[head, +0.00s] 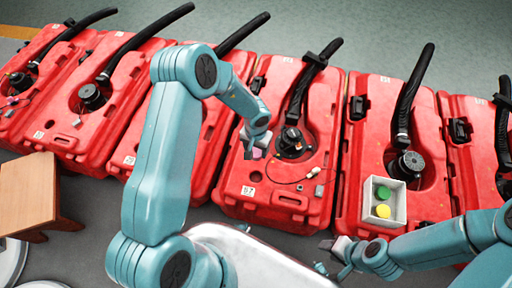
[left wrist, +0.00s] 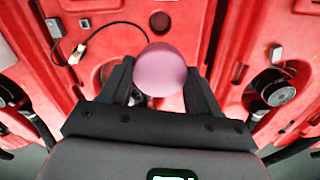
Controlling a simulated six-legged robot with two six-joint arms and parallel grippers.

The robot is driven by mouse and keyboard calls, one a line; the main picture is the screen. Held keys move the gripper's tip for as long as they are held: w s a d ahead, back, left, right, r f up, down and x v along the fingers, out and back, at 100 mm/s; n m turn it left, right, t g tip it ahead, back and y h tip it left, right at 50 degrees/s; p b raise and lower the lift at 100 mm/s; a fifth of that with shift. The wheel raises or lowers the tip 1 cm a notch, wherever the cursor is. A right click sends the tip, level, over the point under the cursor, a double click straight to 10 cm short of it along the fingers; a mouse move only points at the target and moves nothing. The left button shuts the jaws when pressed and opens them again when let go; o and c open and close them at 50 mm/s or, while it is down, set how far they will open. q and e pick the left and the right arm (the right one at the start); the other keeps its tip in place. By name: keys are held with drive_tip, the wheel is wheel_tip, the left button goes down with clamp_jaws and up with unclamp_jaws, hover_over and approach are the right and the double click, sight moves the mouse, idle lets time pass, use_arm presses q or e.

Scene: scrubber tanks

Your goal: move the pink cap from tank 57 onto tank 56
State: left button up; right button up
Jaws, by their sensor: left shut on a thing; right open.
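The pink cap (head: 257,153) is held between the fingers of my left gripper (head: 256,140), above the left part of tank 57 (head: 262,205). In the left wrist view the round pink cap (left wrist: 160,70) sits between the two dark fingertips and hides part of the red tank behind it. Tank 57 has a readable 57 label (head: 248,191) near its front edge. The labels on the neighbouring tanks are too small to read, so I cannot tell which is tank 56. My right gripper (head: 326,252) is open and empty, low in front of the tanks.
A white box (head: 369,214) with a green cap (head: 385,194) and a yellow cap (head: 382,211) sits on the tank right of tank 57. Black hoses (head: 308,85) rise from the tanks. A thin cable (head: 287,181) lies on tank 57. A wooden stool (head: 28,195) stands at left.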

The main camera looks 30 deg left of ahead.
sight(256, 150)
use_arm(q)
drive_tip(key=shift+r, duration=0.1)
drive_tip(key=shift+r+p, duration=2.4)
drive_tip(key=shift+p, duration=1.3)
